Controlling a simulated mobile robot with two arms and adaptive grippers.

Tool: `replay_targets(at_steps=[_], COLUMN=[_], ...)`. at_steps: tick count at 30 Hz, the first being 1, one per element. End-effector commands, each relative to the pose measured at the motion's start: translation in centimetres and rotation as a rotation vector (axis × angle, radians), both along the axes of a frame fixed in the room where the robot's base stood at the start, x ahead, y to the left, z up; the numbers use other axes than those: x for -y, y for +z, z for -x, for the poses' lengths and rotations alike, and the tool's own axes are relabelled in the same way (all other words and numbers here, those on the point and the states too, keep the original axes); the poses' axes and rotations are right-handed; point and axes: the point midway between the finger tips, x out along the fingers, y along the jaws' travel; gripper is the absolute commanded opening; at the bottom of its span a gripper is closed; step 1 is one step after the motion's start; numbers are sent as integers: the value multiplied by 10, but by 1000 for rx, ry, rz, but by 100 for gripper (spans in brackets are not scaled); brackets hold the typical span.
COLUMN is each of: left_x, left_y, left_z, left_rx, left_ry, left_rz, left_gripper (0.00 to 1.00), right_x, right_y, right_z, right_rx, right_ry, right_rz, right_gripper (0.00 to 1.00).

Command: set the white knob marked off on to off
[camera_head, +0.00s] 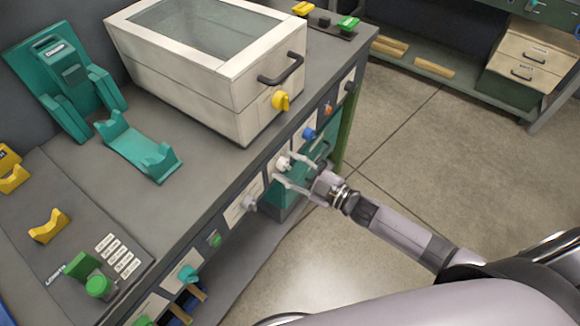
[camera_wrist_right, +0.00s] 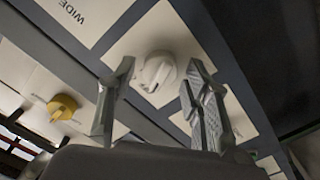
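The white knob (camera_head: 283,163) sits on a pale plate on the front panel of the workbench. In the right wrist view the white knob (camera_wrist_right: 155,71) has a raised grip bar, and its markings cannot be read. My right gripper (camera_head: 288,169) is at the panel, right at the knob. In the wrist view its two fingers (camera_wrist_right: 159,88) are spread, with the knob showing between and just beyond the tips. A gap shows on both sides, and I cannot tell whether either finger touches. My left gripper is not in view.
A blue knob (camera_head: 309,134) and a grey knob (camera_head: 249,203) flank the white one on the panel. A white box (camera_head: 190,90) with a yellow knob (camera_head: 281,101) and handle stands above. A teal drawer (camera_head: 285,203) lies below. The floor to the right is clear.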

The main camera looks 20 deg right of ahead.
Motion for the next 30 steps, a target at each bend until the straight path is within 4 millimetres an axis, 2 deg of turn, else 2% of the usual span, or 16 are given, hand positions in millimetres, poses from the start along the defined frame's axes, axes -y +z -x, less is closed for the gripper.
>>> replay_targets(at_steps=[9, 13, 24, 30], left_x=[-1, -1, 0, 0], left_y=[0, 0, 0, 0], left_z=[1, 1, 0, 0], left_rx=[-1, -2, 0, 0], left_ry=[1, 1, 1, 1], left_rz=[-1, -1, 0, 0], left_gripper=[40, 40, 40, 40], right_x=[0, 6, 51, 68], right_y=[0, -1, -1, -1], right_z=[0, 8, 67, 89], right_rx=[-1, -3, -5, -2], right_ry=[0, 0, -1, 0], right_rz=[-1, 0, 0, -1], right_gripper=[49, 49, 49, 49])
